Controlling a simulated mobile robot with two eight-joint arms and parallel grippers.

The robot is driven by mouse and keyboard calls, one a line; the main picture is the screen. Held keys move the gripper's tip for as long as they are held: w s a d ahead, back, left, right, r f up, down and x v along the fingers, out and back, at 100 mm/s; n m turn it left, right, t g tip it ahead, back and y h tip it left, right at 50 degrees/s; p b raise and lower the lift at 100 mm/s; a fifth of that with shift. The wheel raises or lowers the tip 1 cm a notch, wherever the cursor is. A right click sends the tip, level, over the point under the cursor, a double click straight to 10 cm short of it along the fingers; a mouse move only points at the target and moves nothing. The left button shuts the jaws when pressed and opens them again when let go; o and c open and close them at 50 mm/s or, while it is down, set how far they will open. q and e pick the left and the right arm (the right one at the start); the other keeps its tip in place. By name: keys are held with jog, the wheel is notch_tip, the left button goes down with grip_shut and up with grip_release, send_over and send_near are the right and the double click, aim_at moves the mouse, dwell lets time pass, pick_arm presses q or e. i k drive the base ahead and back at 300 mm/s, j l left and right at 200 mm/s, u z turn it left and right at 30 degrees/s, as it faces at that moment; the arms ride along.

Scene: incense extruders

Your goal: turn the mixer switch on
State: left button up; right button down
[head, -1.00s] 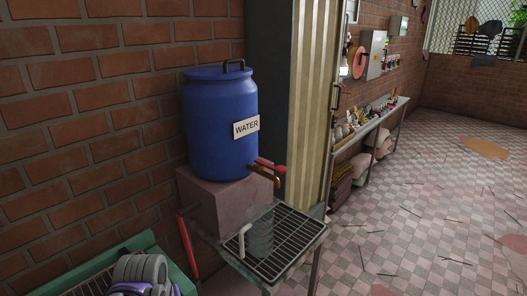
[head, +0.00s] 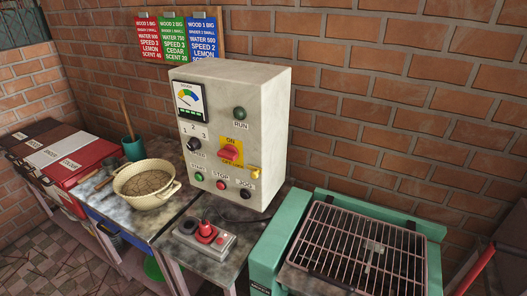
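A pale control box (head: 231,132) stands on the bench against the brick wall. On its front is a red switch (head: 229,153) on a yellow plate, with ON printed above it; the lettering below is partly hidden. Whether the red handle is tilted up or down is hard to tell. A dark green RUN lamp (head: 239,113) above it looks unlit. Neither of my grippers shows in the head view.
The box also bears a gauge (head: 189,101), a speed knob (head: 194,144) and START, STOP and JOG buttons. In front lies a grey box with a red knob (head: 206,231). A cream pot (head: 147,184) stands left; a green-framed grate (head: 358,247) stands right.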

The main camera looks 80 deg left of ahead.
aim_at(229, 153)
jog(key=u, duration=2.9)
